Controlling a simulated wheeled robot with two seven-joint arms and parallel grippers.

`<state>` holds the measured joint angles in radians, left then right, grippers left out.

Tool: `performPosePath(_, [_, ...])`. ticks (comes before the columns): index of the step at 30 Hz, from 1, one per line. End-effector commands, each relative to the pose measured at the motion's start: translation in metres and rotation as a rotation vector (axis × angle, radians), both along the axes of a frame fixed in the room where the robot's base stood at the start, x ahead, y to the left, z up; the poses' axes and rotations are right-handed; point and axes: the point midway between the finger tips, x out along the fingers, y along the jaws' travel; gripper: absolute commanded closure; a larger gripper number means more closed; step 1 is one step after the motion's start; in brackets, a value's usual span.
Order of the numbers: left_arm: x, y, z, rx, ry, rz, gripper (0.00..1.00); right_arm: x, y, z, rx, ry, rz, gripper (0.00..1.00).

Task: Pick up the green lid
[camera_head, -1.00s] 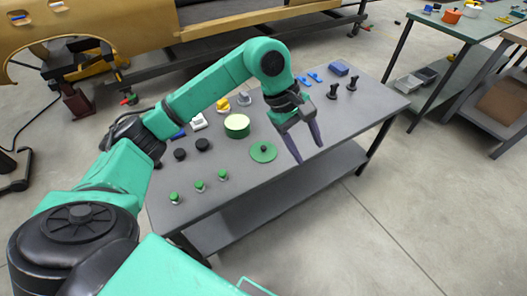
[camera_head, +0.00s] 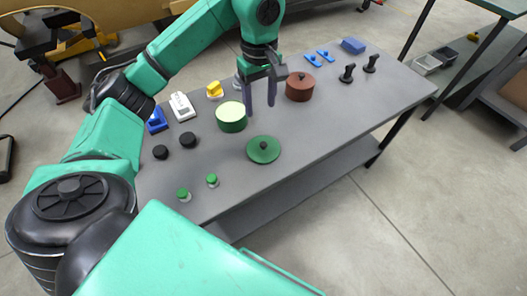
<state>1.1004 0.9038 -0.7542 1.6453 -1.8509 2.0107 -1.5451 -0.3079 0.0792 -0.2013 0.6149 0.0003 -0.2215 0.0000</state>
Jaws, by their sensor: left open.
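The green lid (camera_head: 264,150) is a flat round disc with a small dark knob at its centre. It lies on the grey table (camera_head: 325,127), near the front edge. My left gripper (camera_head: 260,112) points down with its two dark fingers apart and nothing between them. In the picture it is just above and behind the lid, between the green pot (camera_head: 231,118) and a brown lidded pot (camera_head: 300,87). I cannot tell its exact height. My right gripper is not in view.
Two green-topped knobs (camera_head: 212,181) and two black knobs (camera_head: 188,140) stand left of the lid. A white box (camera_head: 182,106), a yellow item (camera_head: 214,90) and a blue block (camera_head: 157,121) lie farther back. Black stamp-like handles (camera_head: 348,73) stand at right. Table right of the lid is clear.

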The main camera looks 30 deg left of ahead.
Motion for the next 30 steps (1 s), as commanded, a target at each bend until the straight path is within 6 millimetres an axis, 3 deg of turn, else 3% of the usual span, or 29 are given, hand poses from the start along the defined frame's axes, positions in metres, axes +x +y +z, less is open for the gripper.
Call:
performPosePath(1, [0.000, 0.000, -0.015, 0.000, 0.000, 0.000, 0.38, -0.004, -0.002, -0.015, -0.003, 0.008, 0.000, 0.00])
performPosePath(2, [0.000, 0.000, -0.018, 0.000, 0.000, 0.000, 0.38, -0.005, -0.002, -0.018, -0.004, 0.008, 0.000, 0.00])
performPosePath(7, [-0.001, 0.000, -0.036, -0.001, 0.006, -0.001, 0.38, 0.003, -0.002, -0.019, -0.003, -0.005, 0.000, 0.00])
performPosePath(15, [0.000, -0.001, -0.099, -0.002, 0.005, 0.000, 0.38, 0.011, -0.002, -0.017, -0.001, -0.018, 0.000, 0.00])
performPosePath(20, [0.002, -0.002, -0.118, -0.002, 0.003, 0.000, 0.38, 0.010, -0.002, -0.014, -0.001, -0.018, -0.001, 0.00])
performPosePath(25, [0.005, -0.005, -0.151, -0.001, 0.005, 0.002, 0.38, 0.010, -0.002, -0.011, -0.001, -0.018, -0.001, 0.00])
performPosePath(30, [0.006, -0.005, -0.162, 0.000, 0.000, 0.001, 0.38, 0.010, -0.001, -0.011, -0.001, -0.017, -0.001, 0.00])
